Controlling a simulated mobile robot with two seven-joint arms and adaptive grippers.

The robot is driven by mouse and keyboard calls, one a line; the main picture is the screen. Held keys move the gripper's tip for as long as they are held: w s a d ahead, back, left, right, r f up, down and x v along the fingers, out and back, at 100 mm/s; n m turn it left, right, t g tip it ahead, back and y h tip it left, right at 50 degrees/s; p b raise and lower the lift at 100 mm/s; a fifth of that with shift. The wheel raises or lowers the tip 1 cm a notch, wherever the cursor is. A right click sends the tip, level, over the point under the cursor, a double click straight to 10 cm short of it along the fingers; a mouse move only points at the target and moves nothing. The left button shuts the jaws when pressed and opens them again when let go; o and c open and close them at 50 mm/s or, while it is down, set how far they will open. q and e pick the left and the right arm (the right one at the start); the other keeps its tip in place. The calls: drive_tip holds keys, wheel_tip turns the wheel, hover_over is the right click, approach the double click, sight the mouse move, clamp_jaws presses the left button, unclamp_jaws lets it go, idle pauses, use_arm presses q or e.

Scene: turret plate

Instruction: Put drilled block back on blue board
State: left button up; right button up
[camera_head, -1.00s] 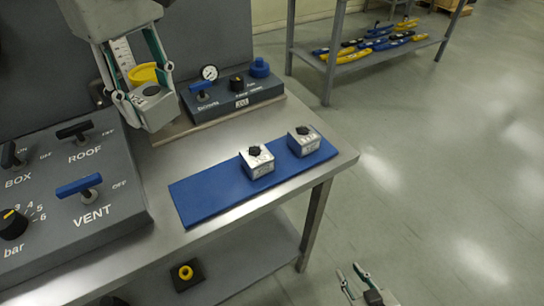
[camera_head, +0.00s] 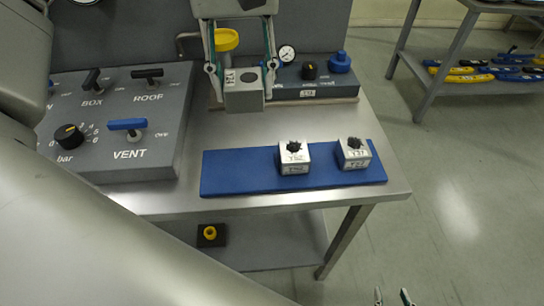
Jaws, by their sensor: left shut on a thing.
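The drilled block (camera_head: 244,102) is a silver-grey block with a dark round hole in its top. My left gripper (camera_head: 242,82) is shut on it, with a finger on each side, and holds it above the bench, behind the left part of the blue board (camera_head: 235,176). The block looks about upright. Two silver blocks with black knobs, the middle one (camera_head: 294,160) and the right one (camera_head: 354,155), stand on the board; its left part is bare. My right gripper (camera_head: 392,299) shows only its fingertips, apart, at the bottom edge beyond the bench.
A grey control panel (camera_head: 160,160) with levers stands left on the metal bench (camera_head: 385,200). Behind the held block is a smaller panel (camera_head: 320,90) with a gauge and blue knob, plus a yellow funnel-like part (camera_head: 227,40). My arm covers the lower left.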

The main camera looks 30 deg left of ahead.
sight(252, 167)
use_arm(q)
wheel_tip(252, 167, down, 18)
drive_tip(key=shift+r+b, duration=0.1)
drive_tip(key=shift+b, duration=0.75)
drive_tip(key=o, duration=1.2)
drive_tip(key=shift+f, duration=0.25)
drive_tip(key=shift+o, duration=0.5)
drive_tip(key=shift+r, duration=0.1)
drive_tip(key=shift+r, duration=0.15)
wheel_tip(252, 167, up, 12)
drive_tip(key=p, duration=0.1)
